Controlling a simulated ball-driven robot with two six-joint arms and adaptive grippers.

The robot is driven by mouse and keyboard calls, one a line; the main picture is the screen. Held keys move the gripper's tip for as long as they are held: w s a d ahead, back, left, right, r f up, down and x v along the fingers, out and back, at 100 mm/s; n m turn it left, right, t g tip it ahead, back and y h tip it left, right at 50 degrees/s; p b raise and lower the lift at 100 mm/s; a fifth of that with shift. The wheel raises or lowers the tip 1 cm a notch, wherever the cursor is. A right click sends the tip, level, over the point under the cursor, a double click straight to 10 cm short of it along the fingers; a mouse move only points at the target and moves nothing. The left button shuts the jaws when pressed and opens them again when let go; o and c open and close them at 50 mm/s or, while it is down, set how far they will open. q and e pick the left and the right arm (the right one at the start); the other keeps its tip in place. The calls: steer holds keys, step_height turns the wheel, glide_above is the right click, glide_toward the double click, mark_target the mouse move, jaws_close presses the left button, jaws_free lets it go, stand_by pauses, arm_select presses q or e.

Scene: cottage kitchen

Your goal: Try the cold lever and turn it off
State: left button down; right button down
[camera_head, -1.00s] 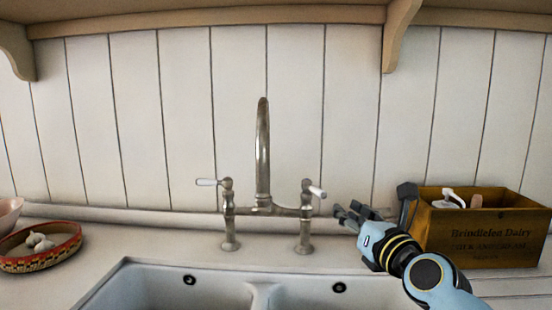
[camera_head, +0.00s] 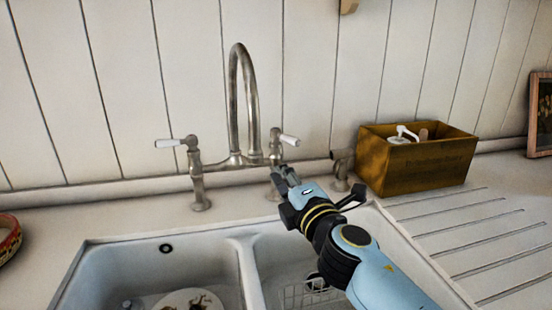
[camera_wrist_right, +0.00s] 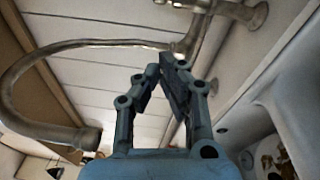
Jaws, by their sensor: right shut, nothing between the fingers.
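The bridge tap (camera_head: 236,100) stands behind the sink with its tall curved spout. No water shows from it. Its left lever (camera_head: 168,143) has a white handle pointing left. Its right lever (camera_head: 289,140) has a white handle pointing right. No hot or cold mark is readable. My right gripper (camera_head: 285,180) is shut and empty, just below the right lever and in front of the right tap leg, partly hiding it. Contact cannot be told. In the right wrist view, the fingertips (camera_wrist_right: 165,65) meet, with the spout (camera_wrist_right: 20,75) to the left. My left gripper is out of view.
A white double sink (camera_head: 240,245) lies below, with dishes in the left bowl and a rack in the right. A wooden box (camera_head: 420,165) with a pump bottle stands on the counter at right, beside the grooved drainer (camera_head: 465,235). A bowl rim (camera_head: 8,240) shows at far left.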

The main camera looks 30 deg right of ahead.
mark_target(284, 138)
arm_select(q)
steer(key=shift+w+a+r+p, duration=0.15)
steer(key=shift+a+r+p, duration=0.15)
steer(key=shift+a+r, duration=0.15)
arm_select(e)
steer(key=w+d+r, duration=0.1)
steer(key=w+d, duration=0.3)
steer(key=w, duration=0.5)
steer(key=shift+w+d+r, duration=0.15)
steer(key=shift+w+d, duration=0.2)
steer(key=shift+d, duration=0.05)
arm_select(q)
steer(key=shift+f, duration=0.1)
